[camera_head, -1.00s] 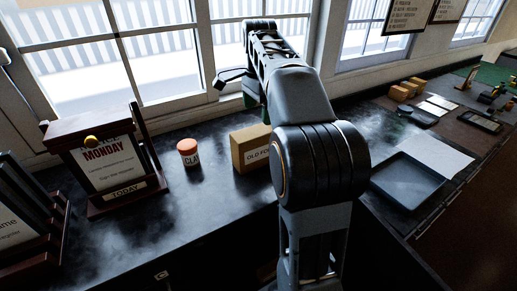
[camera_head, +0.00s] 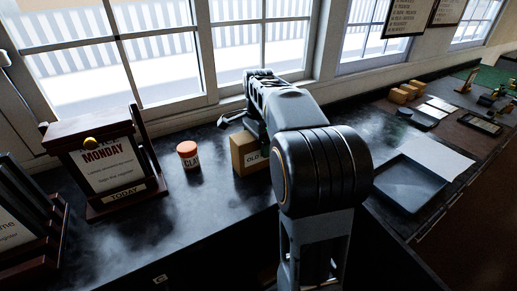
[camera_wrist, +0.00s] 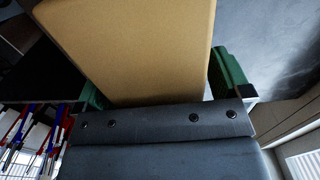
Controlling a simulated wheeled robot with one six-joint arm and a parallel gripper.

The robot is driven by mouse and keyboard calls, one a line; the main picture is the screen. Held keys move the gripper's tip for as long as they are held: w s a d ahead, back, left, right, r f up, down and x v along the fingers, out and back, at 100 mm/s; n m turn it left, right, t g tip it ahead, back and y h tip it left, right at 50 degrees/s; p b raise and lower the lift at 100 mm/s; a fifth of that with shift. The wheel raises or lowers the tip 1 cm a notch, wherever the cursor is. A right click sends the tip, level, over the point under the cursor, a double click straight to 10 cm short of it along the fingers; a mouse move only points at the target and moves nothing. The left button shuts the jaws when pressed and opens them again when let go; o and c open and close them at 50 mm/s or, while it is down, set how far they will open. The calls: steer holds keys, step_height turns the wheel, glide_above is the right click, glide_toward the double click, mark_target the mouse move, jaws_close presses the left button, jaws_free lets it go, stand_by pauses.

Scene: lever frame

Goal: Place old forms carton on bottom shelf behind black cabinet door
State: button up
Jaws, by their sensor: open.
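The old forms carton (camera_head: 246,157) is a tan box standing on the dark counter, its right part hidden behind my arm. My gripper is low at the carton, mostly hidden behind my arm in the head view. In the wrist view my gripper (camera_wrist: 160,88) is open, with its green fingers on either side of the tan carton (camera_wrist: 135,40). I cannot tell whether the fingers touch it. The black cabinet door and the bottom shelf cannot be made out; the dark area under the counter is mostly hidden.
An orange-lidded jar (camera_head: 188,154) stands left of the carton, and a "MONDAY" sign stand (camera_head: 112,165) is farther left. A black tray (camera_head: 408,186) lies to the right. Windows (camera_head: 160,50) rise behind the counter.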

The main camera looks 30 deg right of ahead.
steer(key=shift+f, duration=0.1)
steer(key=shift+c, duration=0.2)
steer(key=c, duration=1.3)
steer(key=shift+r, duration=0.55)
step_height(320, 180, up, 3)
steer(key=shift+f, duration=0.2)
steer(key=s+a+r, duration=0.1)
steer(key=s+r, duration=0.2)
steer(key=s, duration=0.1)
steer(key=s+a+r+b, duration=0.1)
steer(key=s+r, duration=0.2)
steer(key=s, duration=0.2)
steer(key=s+a+r+b, duration=0.1)
steer(key=s+a+r, duration=0.1)
steer(key=s+r, duration=0.1)
steer(key=shift+s+r, duration=0.2)
steer(key=shift+s, duration=0.5)
